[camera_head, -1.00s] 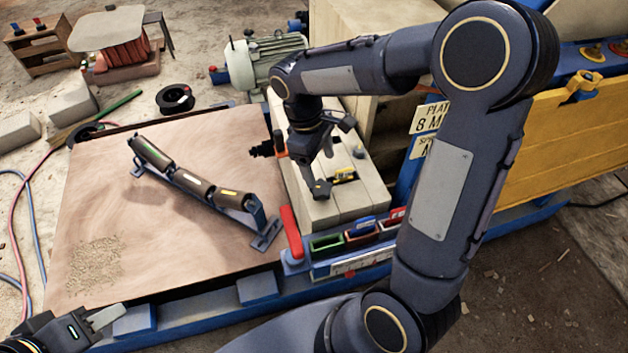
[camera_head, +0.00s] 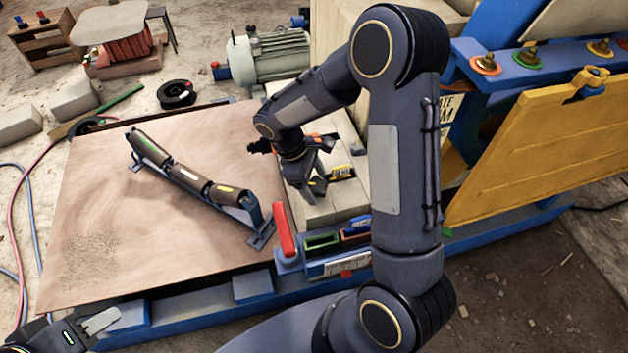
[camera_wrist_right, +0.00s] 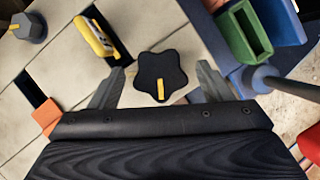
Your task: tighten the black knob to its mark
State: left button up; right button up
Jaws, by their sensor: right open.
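The black knob (camera_wrist_right: 160,70) is star-shaped with a yellow line on its lower part, and sits on a pale block surface in the right wrist view. My right gripper (camera_wrist_right: 160,76) is open, with one grey finger on each side of the knob; small gaps show between fingers and knob. In the head view my right gripper (camera_head: 310,186) is low over the pale block (camera_head: 345,207), and the knob is hard to make out there. A separate mark for the knob cannot be made out. My left gripper (camera_head: 88,329) is at the lower left, over the front edge, partly out of frame.
A yellow item (camera_wrist_right: 97,37) lies in a slot left of the knob. A green bin (camera_wrist_right: 240,33) is to the right. A red handle (camera_head: 285,230) stands in front of the block. A roller frame (camera_head: 190,180) lies on the brown sheet (camera_head: 130,245), which has free room.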

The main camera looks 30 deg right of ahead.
jog(key=c, duration=1)
jog(key=shift+m, duration=0.4)
jog(key=m+g+y+p, duration=0.1)
jog(key=m, duration=0.2)
jog(key=shift+w+d+r+m, duration=0.1)
jog(key=shift+m, duration=0.3)
jog(key=m+y, duration=0.2)
jog(key=m, duration=0.2)
jog(key=shift+d+m+p, duration=0.15)
jog(key=shift+m+p, duration=0.15)
jog(key=shift+p, duration=0.05)
jog(key=m+y, duration=0.1)
jog(key=m, duration=0.3)
jog(key=shift+d+y+p, duration=0.1)
jog(key=shift+y+p, duration=0.2)
jog(key=shift+y, duration=0.1)
jog(key=shift+d+m+t+y, duration=0.1)
jog(key=shift+m+t+y, duration=0.45)
jog(key=shift+m, duration=1.65)
